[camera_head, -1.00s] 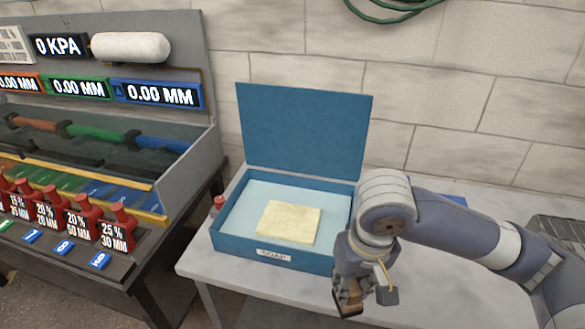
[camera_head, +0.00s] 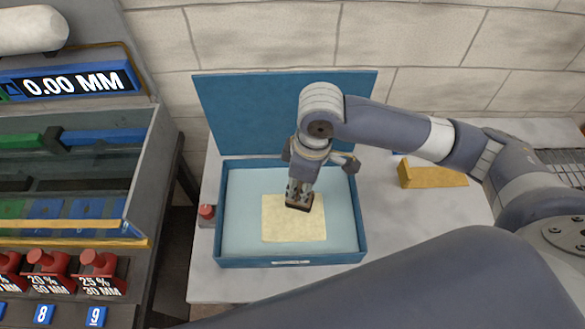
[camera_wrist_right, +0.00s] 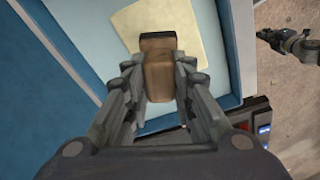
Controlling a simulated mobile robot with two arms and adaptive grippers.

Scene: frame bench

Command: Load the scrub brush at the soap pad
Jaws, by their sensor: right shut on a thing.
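My right gripper (camera_head: 300,190) is shut on the scrub brush (camera_wrist_right: 160,72), a brown wooden block with a dark end. In the head view, the brush's lower end (camera_head: 298,206) is over the upper right part of the pale yellow soap pad (camera_head: 288,230). The pad also shows behind the brush in the right wrist view (camera_wrist_right: 190,28). I cannot tell whether brush and pad touch. The pad lies flat in the open blue soap box (camera_head: 362,235). My left gripper (camera_wrist_right: 290,40) shows small in the right wrist view; its jaws are unclear.
The box's raised lid (camera_head: 240,110) stands behind my right gripper. A yellow wedge-shaped block (camera_head: 432,176) is on the grey table (camera_head: 420,215) to the right. A small red-topped item (camera_head: 207,212) stands beside the box's left wall. A panel bench with red knobs (camera_head: 100,263) is at left.

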